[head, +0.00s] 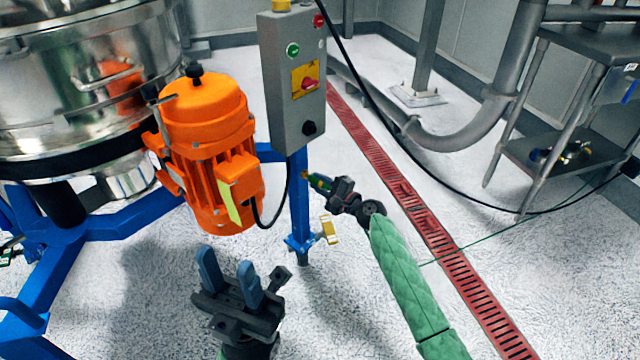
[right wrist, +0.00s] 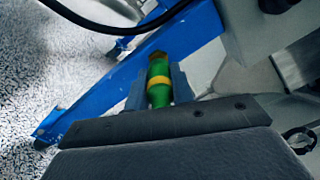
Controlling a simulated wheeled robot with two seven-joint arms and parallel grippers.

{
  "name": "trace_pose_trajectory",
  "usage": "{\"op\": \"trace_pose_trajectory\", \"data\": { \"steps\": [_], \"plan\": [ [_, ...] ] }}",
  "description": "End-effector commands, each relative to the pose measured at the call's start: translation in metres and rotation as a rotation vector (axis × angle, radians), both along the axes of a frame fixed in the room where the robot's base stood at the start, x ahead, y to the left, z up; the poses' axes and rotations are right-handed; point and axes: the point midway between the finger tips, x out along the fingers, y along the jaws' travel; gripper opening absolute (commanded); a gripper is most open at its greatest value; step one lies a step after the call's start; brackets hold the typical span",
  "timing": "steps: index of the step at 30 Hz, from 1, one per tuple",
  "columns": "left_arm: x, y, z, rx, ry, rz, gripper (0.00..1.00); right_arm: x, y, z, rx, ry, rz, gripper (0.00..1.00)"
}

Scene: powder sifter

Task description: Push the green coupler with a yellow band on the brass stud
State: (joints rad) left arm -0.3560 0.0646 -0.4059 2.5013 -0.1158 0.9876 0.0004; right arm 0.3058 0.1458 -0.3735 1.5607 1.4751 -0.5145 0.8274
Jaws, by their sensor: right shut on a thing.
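The green coupler with a yellow band (right wrist: 158,82) is held between the blue fingers of my right gripper (right wrist: 151,88). In the head view the coupler (head: 319,182) is small beside the blue post, with my right gripper (head: 328,184) shut on it from the right. The brass stud (right wrist: 157,56) is at the coupler's far end in the right wrist view, in line with it. They look touching or nearly so; I cannot tell how far the coupler is on. My left gripper (head: 229,277) is open and empty, low in front of the orange motor.
The orange motor (head: 208,150) and steel sifter (head: 80,80) stand at the left. A grey control box (head: 292,85) sits on the blue post (head: 299,205); a black cable (head: 285,195) hangs beside it. A yellow-handled valve (head: 328,230) is low by the post.

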Motion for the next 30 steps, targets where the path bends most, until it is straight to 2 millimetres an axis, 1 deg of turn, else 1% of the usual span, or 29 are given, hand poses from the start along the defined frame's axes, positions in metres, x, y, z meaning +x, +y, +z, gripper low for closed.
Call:
{"op": "trace_pose_trajectory", "data": {
  "steps": [30],
  "plan": [
    [0.0000, 0.0001, -0.0019, -0.003, 0.000, 0.001, 0.36, 0.0081, 0.0094, 0.0000, 0.000, 0.000, 0.000, 0.00]
  ]
}}
